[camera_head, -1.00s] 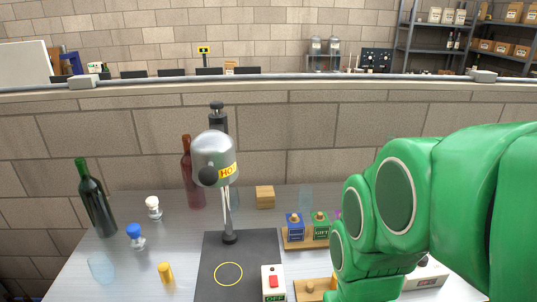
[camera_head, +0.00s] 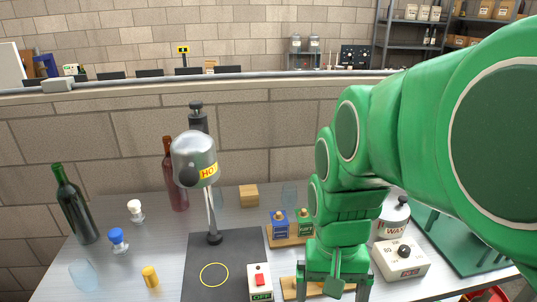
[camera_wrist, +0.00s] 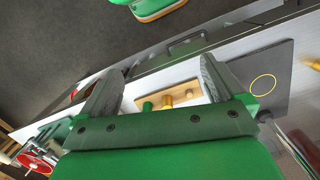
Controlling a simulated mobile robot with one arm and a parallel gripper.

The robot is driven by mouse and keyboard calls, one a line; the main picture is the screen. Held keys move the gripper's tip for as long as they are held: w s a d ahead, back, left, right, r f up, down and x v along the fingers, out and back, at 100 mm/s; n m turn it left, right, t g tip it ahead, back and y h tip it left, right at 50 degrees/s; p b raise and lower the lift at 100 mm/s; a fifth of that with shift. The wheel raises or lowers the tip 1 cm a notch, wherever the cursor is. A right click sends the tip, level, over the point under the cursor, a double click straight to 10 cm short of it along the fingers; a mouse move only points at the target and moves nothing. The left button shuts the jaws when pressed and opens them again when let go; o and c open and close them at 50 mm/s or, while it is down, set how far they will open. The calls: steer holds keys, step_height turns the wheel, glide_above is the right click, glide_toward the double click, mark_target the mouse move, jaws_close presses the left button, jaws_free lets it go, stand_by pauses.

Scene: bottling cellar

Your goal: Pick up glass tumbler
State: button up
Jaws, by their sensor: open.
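A clear, pale blue glass tumbler (camera_head: 82,275) is at the front left of the steel table, left of the yellow cylinder.
A heat lamp (camera_head: 195,160) stands on a dark mat (camera_head: 225,246) between the front tumbler and my gripper. A green bottle (camera_head: 76,208), blue stopper (camera_head: 118,239) and yellow cylinder (camera_head: 150,275) stand near that tumbler. A wax pot (camera_head: 391,220) is at right.

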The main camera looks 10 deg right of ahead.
steer(key=w+d+m, duration=0.3)
steer(key=w+m, duration=0.1)
steer(key=w, duration=0.6)
steer(key=w+d+m, duration=0.4)
steer(key=w, duration=0.5)
steer(key=w+d+m, duration=0.3)
steer(key=w+m, duration=0.1)
steer(key=w, duration=0.6)
steer(key=w+d+f+m+t, duration=0.1)
steer(key=w+d+f+m, duration=0.55)
steer(key=w, duration=0.25)
steer(key=w+d+f+m+t, duration=0.1)
steer(key=w+d+f+m, duration=0.45)
steer(key=w+d, duration=0.3)
steer(key=shift+n, duration=0.4)
steer(key=shift+w+f, duration=0.25)
steer(key=shift+f, duration=1.75)
steer(key=shift+w+f, duration=0.2)
steer(key=shift+f, duration=1.8)
steer(key=c, duration=1.2)
